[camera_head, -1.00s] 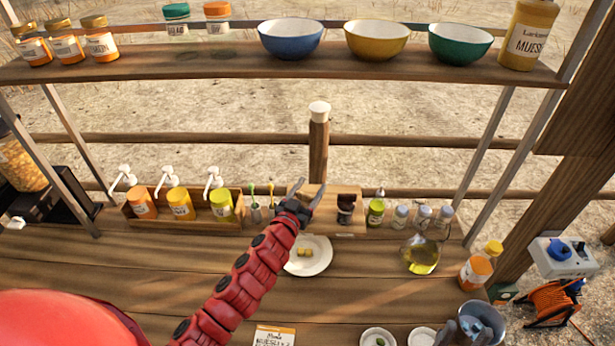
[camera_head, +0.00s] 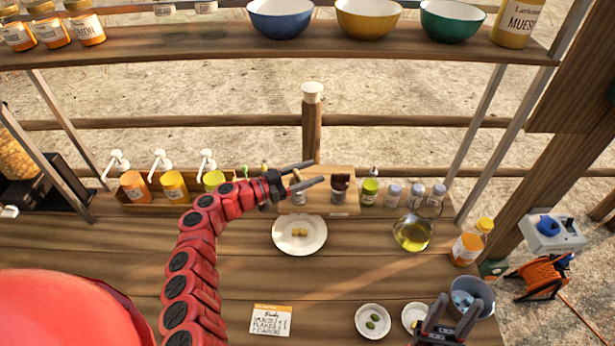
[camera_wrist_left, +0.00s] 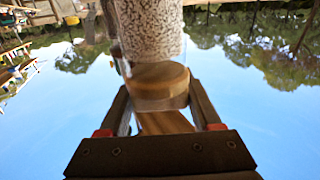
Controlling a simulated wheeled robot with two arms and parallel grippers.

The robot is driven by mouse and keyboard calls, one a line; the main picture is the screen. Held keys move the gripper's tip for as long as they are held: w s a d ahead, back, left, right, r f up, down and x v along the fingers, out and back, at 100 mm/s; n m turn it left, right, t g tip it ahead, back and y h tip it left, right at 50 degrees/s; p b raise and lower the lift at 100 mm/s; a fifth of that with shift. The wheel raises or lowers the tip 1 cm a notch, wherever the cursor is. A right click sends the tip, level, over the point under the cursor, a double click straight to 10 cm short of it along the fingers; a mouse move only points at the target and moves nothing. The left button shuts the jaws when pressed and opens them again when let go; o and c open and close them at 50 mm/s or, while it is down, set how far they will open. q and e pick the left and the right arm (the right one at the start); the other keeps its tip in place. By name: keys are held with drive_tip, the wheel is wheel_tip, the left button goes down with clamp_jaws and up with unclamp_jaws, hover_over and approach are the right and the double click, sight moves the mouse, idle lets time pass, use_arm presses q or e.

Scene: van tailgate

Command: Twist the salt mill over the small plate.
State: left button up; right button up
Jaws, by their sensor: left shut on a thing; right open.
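The salt mill (camera_wrist_left: 150,40) has a clear body full of pale grains and a wooden end. In the left wrist view that wooden end sits between the fingers of my left gripper (camera_wrist_left: 160,115). I cannot tell whether the mill still touches the stand. The small plate (camera_head: 285,247) lies on the counter just nearer than the gripper, with small yellowish pieces on it. My right gripper (camera_head: 455,312) is open at the bottom right.
The wooden stand (camera_head: 330,210) holds a dark-topped mill (camera_head: 340,188). Several small bottles and an oil jug (camera_head: 413,234) stand to its right. Pump bottles (camera_head: 174,186) stand left. A grey bucket (camera_head: 482,292) is beside my right gripper. The counter around the label card (camera_head: 270,320) is mostly clear.

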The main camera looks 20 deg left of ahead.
use_arm(q)
drive_tip(key=shift+s+d+f+m+g+h+b, duration=0.1)
drive_tip(key=shift+s+m+g+h+b, duration=0.15)
drive_tip(key=shift+m+g+h+b, duration=1.45)
drive_tip(key=shift+s+d+f+m+g+y+b, duration=0.1)
drive_tip(key=shift+s+m+g+y+b, duration=0.2)
drive_tip(key=shift+g+b, duration=1.85)
drive_tip(key=shift+s+d+f+m+g+h+b, duration=0.15)
drive_tip(key=shift+m+g+h+b, duration=0.7)
drive_tip(key=shift+b, duration=2.55)
drive_tip(key=shift+s+r+m+g+b, duration=0.1)
drive_tip(key=shift+m+g+b, duration=0.3)
drive_tip(key=shift+m+b, duration=0.4)
drive_tip(key=shift+d, duration=0.1)
drive_tip(key=o, duration=1.4)
drive_tip(key=shift+r, duration=0.1)
